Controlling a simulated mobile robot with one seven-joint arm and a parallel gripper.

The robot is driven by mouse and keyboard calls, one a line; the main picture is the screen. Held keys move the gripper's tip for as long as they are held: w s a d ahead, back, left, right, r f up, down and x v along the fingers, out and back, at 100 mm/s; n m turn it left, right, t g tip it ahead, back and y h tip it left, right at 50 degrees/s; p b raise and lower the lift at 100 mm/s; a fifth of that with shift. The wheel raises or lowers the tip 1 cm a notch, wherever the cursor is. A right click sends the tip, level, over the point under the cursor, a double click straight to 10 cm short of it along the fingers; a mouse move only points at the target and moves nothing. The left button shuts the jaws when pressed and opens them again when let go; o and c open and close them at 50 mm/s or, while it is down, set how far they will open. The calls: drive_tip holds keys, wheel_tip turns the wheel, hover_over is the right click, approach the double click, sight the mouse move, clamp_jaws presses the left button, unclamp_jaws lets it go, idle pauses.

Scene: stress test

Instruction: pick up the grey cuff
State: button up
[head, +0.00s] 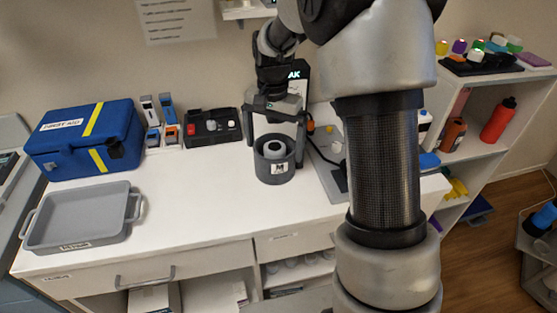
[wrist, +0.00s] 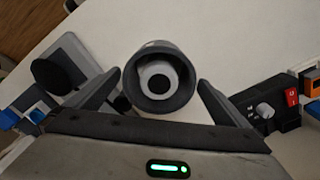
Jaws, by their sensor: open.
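The grey cuff (head: 264,170) is a short upright dark grey cylinder with a white "M" label, on the white counter in the head view. In the wrist view the cuff (wrist: 160,103) shows from above as a round rim. A pale ring-shaped piece (wrist: 146,78) with a dark centre sits inside it. My gripper (head: 276,148) is open, pointing down at the cuff. In the wrist view its fingers (wrist: 160,76) lie left and right of the cuff, with gaps. Whether the tips are level with it I cannot tell.
A grey tray (head: 50,243) lies at the counter's left, below a blue first-aid box (head: 55,152). A dark case (head: 199,139) stands behind left of the cuff. A grey device (head: 327,168) with a cable is close on the right. The counter in front is clear.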

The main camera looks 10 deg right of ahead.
drive_tip(key=shift+w+d+f+b, duration=0.15)
drive_tip(key=shift+f+b, duration=0.1)
drive_tip(key=shift+f, duration=1.25)
drive_tip(key=shift+w+d+f+b, duration=0.1)
drive_tip(key=shift+f+b, duration=0.1)
drive_tip(key=shift+f, duration=1.3)
drive_tip(key=c, duration=0.9)
drive_tip(key=shift+r, duration=0.15)
